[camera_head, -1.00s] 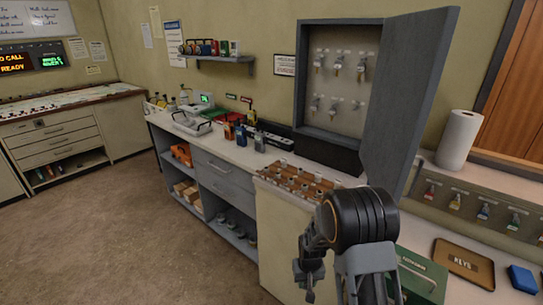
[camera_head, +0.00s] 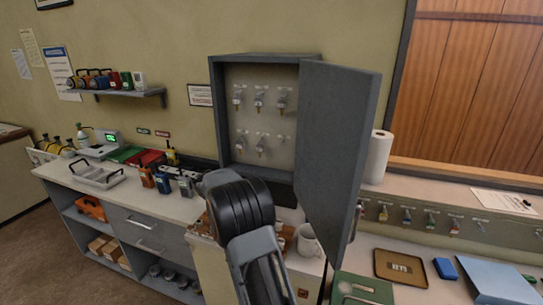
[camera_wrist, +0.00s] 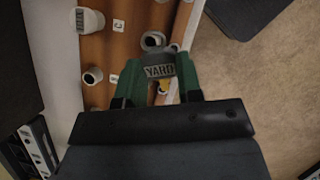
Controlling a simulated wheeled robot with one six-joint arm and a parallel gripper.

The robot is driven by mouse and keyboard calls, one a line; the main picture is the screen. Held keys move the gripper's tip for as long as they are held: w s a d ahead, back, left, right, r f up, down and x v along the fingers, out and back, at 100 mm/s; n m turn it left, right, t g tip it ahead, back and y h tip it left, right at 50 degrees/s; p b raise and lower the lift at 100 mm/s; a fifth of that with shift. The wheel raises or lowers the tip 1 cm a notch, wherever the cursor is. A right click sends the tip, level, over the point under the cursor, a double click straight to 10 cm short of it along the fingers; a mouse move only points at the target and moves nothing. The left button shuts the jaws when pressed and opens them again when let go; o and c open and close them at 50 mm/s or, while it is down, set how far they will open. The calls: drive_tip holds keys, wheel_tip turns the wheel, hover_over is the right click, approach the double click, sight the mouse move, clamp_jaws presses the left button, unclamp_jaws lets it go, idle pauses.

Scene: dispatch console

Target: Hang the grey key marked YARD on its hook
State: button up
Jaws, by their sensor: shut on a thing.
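The grey key marked YARD (camera_wrist: 158,71) shows in the wrist view, its label facing the camera. My gripper (camera_wrist: 160,84) has green fingers shut on it, one on each side. Something yellow shows just below the tag. In the head view my arm hides the gripper and key. The grey key cabinet (camera_head: 230,160) stands open on the wall. Keys (camera_head: 260,100) hang on several of its hooks in two rows. The lower right hook (camera_head: 282,138) looks bare. The hook labels are too small to read.
The open cabinet door (camera_head: 335,145) juts out on the right. A white mug (camera_head: 309,241) stands below it on the counter. In the wrist view a brown rack (camera_wrist: 130,45) with grey round pieces lies beneath my gripper. A paper roll (camera_head: 378,158) stands at right.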

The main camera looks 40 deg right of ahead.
drive_tip(key=w+d+r+n+t+h+b, duration=0.1)
drive_tip(key=d+r+n+t+h+b, duration=0.1)
drive_tip(key=d+r+n+t+h, duration=0.9)
drive_tip(key=d+r+n+h, duration=0.1)
drive_tip(key=d+r+n, duration=0.1)
drive_tip(key=d+r, duration=0.4)
drive_tip(key=shift+w+d+t+b, duration=0.15)
drive_tip(key=shift+d+t+b, duration=0.2)
drive_tip(key=shift+d, duration=0.2)
drive_tip(key=d, duration=0.1)
drive_tip(key=w+d+f, duration=0.1)
drive_tip(key=d, duration=0.1)
drive_tip(key=w+d+p, duration=0.1)
drive_tip(key=shift+w+d+f, duration=0.1)
drive_tip(key=shift+d+f, duration=0.05)
drive_tip(key=shift+f, duration=0.05)
drive_tip(key=shift+w+d+b, duration=0.1)
drive_tip(key=shift+d+b, duration=0.15)
drive_tip(key=shift+b, duration=0.5)
drive_tip(key=shift+b+x, duration=0.45)
drive_tip(key=shift+x, duration=1.05)
idle(1.8)
drive_tip(key=shift+f+b, duration=0.2)
drive_tip(key=shift+b, duration=0.25)
idle(0.4)
